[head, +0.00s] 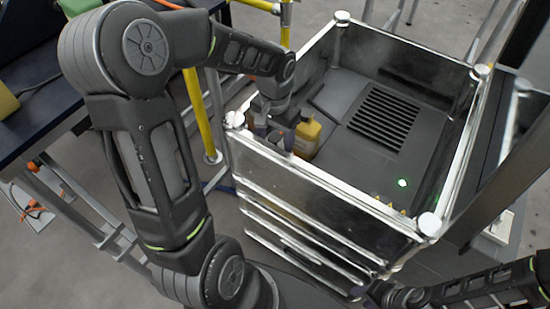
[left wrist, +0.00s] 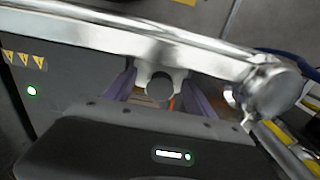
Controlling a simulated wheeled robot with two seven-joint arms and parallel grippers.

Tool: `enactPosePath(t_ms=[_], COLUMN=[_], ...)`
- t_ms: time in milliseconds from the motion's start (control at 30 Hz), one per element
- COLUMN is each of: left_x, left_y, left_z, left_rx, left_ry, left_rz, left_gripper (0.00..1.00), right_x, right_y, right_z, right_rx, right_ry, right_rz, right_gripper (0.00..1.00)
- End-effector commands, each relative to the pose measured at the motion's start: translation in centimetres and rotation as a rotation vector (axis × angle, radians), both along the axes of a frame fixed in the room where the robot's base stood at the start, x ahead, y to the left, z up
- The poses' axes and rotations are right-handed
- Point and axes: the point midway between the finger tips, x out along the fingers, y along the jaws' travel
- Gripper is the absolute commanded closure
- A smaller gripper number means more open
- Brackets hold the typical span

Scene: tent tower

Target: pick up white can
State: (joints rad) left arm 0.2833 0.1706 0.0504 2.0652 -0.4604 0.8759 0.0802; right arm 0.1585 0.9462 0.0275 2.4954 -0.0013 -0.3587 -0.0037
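I cannot make out a white can for certain in either view. My left gripper (head: 274,133) points down inside the metal-railed tray (head: 330,190), near its left corner. Its two purplish fingers stand apart in the left wrist view (left wrist: 160,98), so it looks open. Between them shows a white shape with a grey round centre (left wrist: 160,86); I cannot tell whether it is a can or whether it is touched. A yellow bottle (head: 306,138) stands upright just right of the left gripper. My right gripper (head: 392,296) is low in the head view, outside the tray; its fingers are unclear.
Shiny rails and corner posts (head: 430,224) edge the tray. A slotted dark panel (head: 388,118) and clear floor fill its right part. A yellow post (head: 200,110) and a dark blue table (head: 45,125) stand at the left.

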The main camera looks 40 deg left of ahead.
Motion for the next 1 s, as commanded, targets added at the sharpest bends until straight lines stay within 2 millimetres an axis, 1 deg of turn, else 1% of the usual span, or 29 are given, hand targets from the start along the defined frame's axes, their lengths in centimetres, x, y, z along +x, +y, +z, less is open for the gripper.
enactPosePath(t_ms=[33, 67, 733, 767, 1000], left_x=[0.0, 0.0, -0.07, -0.08, -0.07], left_y=[0.0, 0.0, -0.03, -0.03, -0.05], left_z=[0.0, 0.0, -0.13, -0.14, -0.14], left_rx=[0.0, 0.0, -0.001, -0.001, -0.001], left_ry=[0.0, 0.0, 0.002, 0.003, 0.002], left_rz=[0.0, 0.0, 0.0, 0.0, 0.0], left_gripper=[0.41, 0.44, 0.98, 1.0, 1.0], right_x=[0.0, 0.0, 0.0, 0.0, 0.0], right_y=[0.0, 0.0, 0.0, 0.0, 0.0], right_z=[0.0, 0.0, -0.03, -0.03, -0.03], right_rx=[0.0, 0.0, 0.0, 0.0, 0.0], right_ry=[0.0, 0.0, 0.0, 0.0, 0.0], right_rz=[0.0, 0.0, 0.0, 0.0, 0.0], right_gripper=[0.64, 0.64, 0.64, 0.64, 0.64])
